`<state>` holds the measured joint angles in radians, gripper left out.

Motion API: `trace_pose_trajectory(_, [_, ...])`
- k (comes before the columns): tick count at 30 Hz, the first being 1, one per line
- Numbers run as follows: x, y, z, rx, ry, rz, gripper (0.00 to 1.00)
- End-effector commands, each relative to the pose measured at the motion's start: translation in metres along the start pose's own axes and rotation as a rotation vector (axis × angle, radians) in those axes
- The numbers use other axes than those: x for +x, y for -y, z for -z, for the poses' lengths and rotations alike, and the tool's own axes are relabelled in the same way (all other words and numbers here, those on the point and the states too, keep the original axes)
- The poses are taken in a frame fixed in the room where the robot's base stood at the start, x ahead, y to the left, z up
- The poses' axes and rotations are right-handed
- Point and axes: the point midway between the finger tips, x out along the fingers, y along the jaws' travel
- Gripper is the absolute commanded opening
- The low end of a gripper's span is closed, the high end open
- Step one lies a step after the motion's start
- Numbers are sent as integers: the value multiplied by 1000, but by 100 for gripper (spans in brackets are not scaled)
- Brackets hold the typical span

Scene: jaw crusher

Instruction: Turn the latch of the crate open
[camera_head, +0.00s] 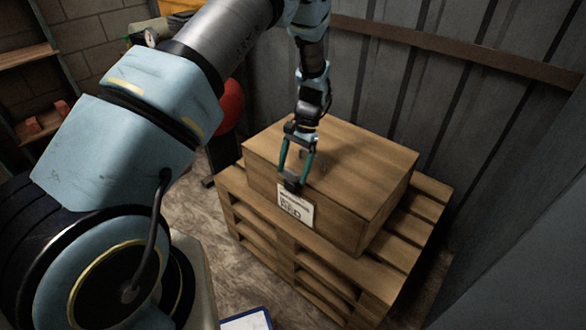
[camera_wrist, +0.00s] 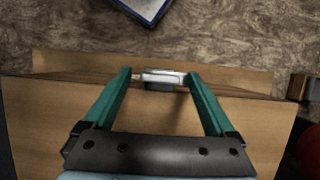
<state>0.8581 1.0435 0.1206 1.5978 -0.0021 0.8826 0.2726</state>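The wooden crate (camera_head: 365,165) sits on a pallet, with its lid shut. Its latch (camera_wrist: 163,77) is a small silvery metal piece with a dark part under it, at the crate's upper front edge. In the head view the latch (camera_head: 291,183) shows as a dark piece above a white paper label. My gripper (camera_head: 296,172) points down at that edge. In the wrist view its two green fingers (camera_wrist: 160,72) are apart, with the latch between their tips. I cannot tell whether either finger touches it.
The wooden pallet (camera_head: 425,205) stands under the crate, close to a corrugated metal wall (camera_head: 460,90). A red rounded object (camera_head: 229,105) is behind to the left. A blue-edged white board (camera_head: 247,321) lies on the floor in front. Shelves (camera_head: 25,60) stand at the far left.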

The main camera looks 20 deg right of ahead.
Motion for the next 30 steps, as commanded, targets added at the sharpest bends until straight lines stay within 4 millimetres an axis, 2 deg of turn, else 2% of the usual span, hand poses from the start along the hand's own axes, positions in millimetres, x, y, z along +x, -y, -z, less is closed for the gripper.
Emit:
trace_pose_trajectory(8, [-5, 0, 0, 1, -1, 0, 90])
trace_pose_trajectory(11, [-17, 0, 1, 1, -4, 1, 90])
trace_pose_trajectory(21, [-82, 0, 1, 1, -4, 1, 90])
trace_pose_trajectory(25, [-98, 0, 1, 1, -2, 0, 90])
trace_pose_trajectory(30, [-108, 0, 0, 0, 0, 0, 90])
